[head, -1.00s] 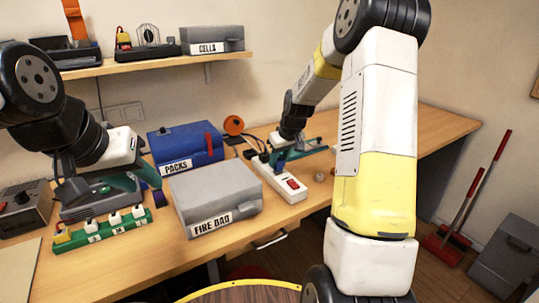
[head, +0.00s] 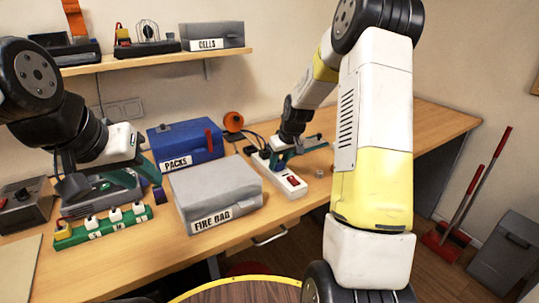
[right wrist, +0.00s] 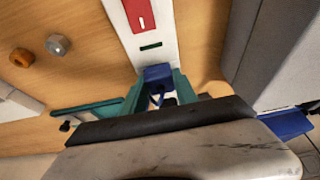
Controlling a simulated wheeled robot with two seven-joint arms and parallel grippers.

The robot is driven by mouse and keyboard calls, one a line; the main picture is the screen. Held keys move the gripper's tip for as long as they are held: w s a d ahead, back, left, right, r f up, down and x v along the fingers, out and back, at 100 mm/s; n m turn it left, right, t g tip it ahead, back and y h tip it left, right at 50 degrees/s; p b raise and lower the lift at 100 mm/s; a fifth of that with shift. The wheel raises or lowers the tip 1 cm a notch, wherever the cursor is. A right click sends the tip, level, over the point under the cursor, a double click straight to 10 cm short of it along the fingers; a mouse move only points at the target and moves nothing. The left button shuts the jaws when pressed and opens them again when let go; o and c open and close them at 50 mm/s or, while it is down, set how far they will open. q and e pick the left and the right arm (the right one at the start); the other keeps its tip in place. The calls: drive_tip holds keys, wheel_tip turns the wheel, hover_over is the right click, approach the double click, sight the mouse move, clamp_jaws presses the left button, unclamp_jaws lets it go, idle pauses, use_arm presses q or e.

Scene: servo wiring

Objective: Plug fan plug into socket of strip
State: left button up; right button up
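The white power strip (head: 283,182) lies on the bench right of the grey box, with a red switch (right wrist: 140,15) and a dark green slot (right wrist: 151,46). My right gripper (right wrist: 157,84) is over the strip, its teal fingers on both sides of a blue plug (right wrist: 158,72), which they appear to grip. The plug is at the strip's top beside the slot; whether it is seated in a socket is hidden. It cannot be confirmed as the fan's. My left gripper (head: 112,180) hangs at the left over a dark device, fingers apart and empty.
The grey FIRE BAG box (head: 215,192) stands left of the strip, with the blue PACKS box (head: 186,142) behind it. A green strip with white plugs (head: 103,228) lies at left. An orange round thing (head: 233,122) is behind. Small round parts (right wrist: 58,45) lie beside the strip.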

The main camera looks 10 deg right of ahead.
sight(283, 174)
drive_tip(key=o, duration=0.4)
drive_tip(key=v, duration=0.8)
drive_tip(key=s+a+r+m+t, duration=0.1)
drive_tip(key=s+a+r, duration=0.2)
drive_tip(key=s+r, duration=0.9)
drive_tip(key=s+a, duration=0.1)
drive_tip(key=s, duration=0.5)
drive_tip(key=s+a+r+m, duration=0.1)
drive_tip(key=s, duration=0.4)
drive_tip(key=s+a+r+m+t, duration=0.1)
drive_tip(key=s, duration=0.5)
drive_tip(key=shift+s+y, duration=0.3)
drive_tip(key=shift+y, duration=0.1)
